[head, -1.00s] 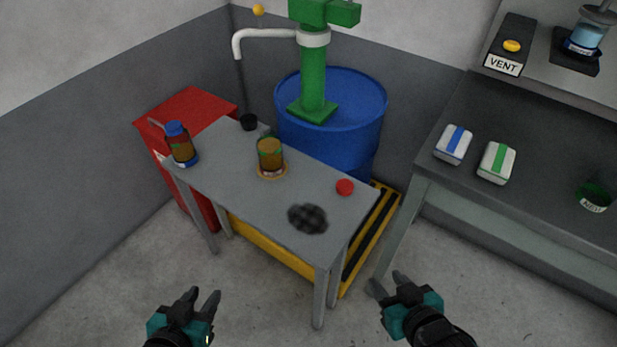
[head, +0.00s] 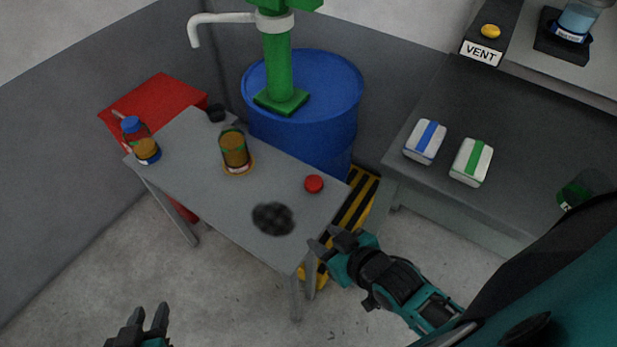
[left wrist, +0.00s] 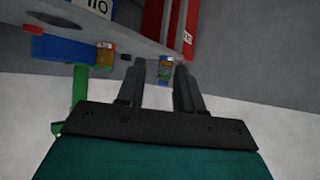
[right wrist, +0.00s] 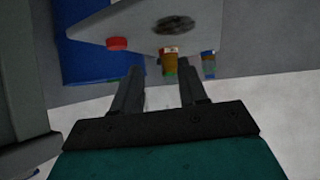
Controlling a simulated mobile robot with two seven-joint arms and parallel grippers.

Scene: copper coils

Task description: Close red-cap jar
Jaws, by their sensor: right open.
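The red cap (head: 314,184) lies on the grey table (head: 190,185) near its right end. An uncapped glass jar (head: 235,150) with brown contents stands upright on a tan round base on the table, left of the cap. My right gripper (head: 328,238) is open and empty, in front of the table's right corner and apart from the cap. The right wrist view shows the cap (right wrist: 118,44) and the jar (right wrist: 170,62) beyond its fingers. My left gripper (head: 147,312) is open and empty, low in front of the table. The left wrist view shows the jar (left wrist: 105,55) too.
A blue-capped jar (head: 140,140) stands at the table's left end. A blue drum (head: 330,110) with a green pump is behind. A dark side bench (head: 400,180) stands to the right.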

